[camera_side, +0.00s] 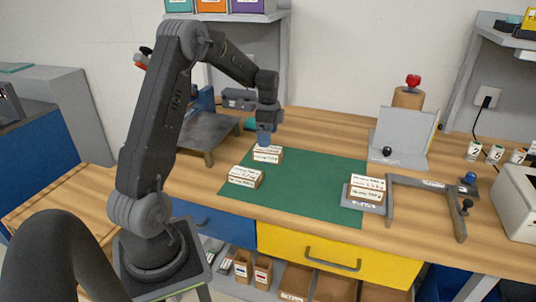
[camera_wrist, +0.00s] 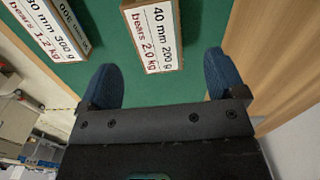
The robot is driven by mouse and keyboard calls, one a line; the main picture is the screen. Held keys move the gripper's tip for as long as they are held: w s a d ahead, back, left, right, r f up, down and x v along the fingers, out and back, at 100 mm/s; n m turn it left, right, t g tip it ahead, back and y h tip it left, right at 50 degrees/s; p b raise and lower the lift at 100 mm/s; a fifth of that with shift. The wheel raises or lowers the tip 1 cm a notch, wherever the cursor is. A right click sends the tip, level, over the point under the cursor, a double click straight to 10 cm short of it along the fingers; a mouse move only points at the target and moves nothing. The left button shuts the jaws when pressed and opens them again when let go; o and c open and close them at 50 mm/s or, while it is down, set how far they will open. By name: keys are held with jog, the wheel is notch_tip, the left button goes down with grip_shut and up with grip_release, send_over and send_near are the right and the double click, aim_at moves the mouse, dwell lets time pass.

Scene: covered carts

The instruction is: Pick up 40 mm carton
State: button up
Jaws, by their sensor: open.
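The 40 mm carton (camera_wrist: 152,38) is a small box with a white label reading "40 mm 200 g bears 2.0 kg", lying on the green mat (camera_wrist: 100,45). In the side view the carton (camera_side: 267,156) lies near the mat's back left edge. My gripper (camera_wrist: 160,78) is open, its two blue fingers spread and nothing between them. The carton shows ahead of the fingertips, in line with the gap. In the side view my gripper (camera_side: 264,138) points down just above and behind the carton; contact cannot be told.
A carton labelled "30 mm 300 g" (camera_wrist: 45,28) lies nearby; the side view shows a carton (camera_side: 245,177) nearer the front. More cartons (camera_side: 367,186) sit on a grey block at the right, beside a grey frame (camera_side: 428,184). The mat's middle is clear.

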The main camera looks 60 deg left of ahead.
aim_at(268, 150)
jog(key=shift+s+d+f, duration=0.1)
jog(key=shift+d+f, duration=0.05)
jog(key=shift+f, duration=2.95)
jog(key=c, duration=1.1)
jog(key=shift+r, duration=0.2)
